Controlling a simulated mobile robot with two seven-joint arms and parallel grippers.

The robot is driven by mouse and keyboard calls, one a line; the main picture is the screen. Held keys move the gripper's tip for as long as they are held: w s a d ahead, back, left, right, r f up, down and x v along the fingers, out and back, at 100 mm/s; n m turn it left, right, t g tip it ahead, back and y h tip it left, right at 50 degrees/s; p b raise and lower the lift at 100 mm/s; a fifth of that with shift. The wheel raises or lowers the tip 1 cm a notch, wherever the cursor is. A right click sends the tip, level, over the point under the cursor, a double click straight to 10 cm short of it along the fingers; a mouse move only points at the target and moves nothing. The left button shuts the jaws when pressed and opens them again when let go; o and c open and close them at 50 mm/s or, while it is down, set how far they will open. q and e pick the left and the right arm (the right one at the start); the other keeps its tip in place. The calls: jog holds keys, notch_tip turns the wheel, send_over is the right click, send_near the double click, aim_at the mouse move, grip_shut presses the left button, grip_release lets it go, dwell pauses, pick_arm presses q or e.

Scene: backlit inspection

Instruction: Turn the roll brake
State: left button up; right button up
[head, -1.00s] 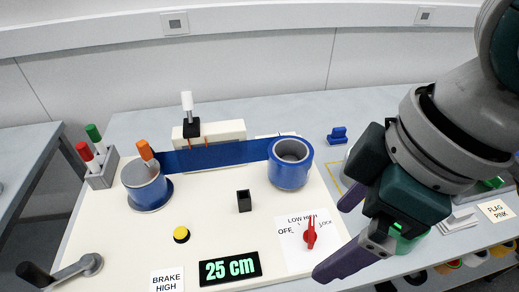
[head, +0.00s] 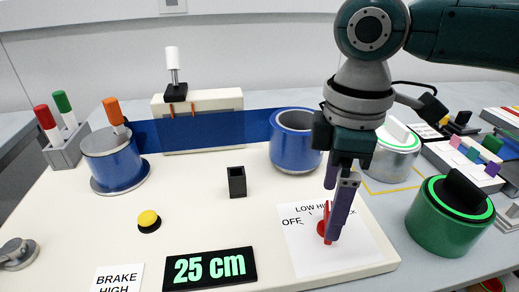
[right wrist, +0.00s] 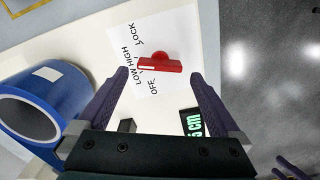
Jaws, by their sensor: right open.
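The roll brake is a red knob (head: 322,228) on a white plate (head: 358,248) marked OFF, LOW, HIGH and LOCK. In the right wrist view the red knob (right wrist: 160,64) has its white-marked end towards the LOW and HIGH labels; I cannot tell which exactly. My right gripper (head: 333,208) is over the plate, pointing down, and partly hides the knob and labels in the head view. In the right wrist view its open fingers (right wrist: 160,80) stand either side of the knob, apart from it. Purple finger shapes, likely my left gripper (right wrist: 288,168), show at the lower right corner.
A card (head: 118,279) reads BRAKE HIGH; the display (head: 210,268) reads 25 cm. Blue rolls (head: 113,165) and (head: 293,150) carry a blue band. A black holder (head: 237,182) and yellow button (head: 149,220) stand between. A green can (head: 440,228) stands right of the board.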

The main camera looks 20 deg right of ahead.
aim_at(328, 214)
jog(key=shift+f, duration=1.85)
jog(key=shift+c, duration=0.2)
jog(key=c, duration=1.2)
jog(key=shift+r+m+p, duration=0.3)
jog(key=shift+m+p, duration=0.3)
jog(key=shift+p, duration=0.25)
jog(key=m+p, duration=0.5)
jog(key=shift+f+m, duration=0.1)
jog(key=shift+m, duration=0.2)
jog(key=shift+w+m+p, duration=0.1)
jog(key=shift+m+p, duration=0.5)
jog(key=shift+m, duration=0.1)
jog(key=shift+f, duration=0.1)
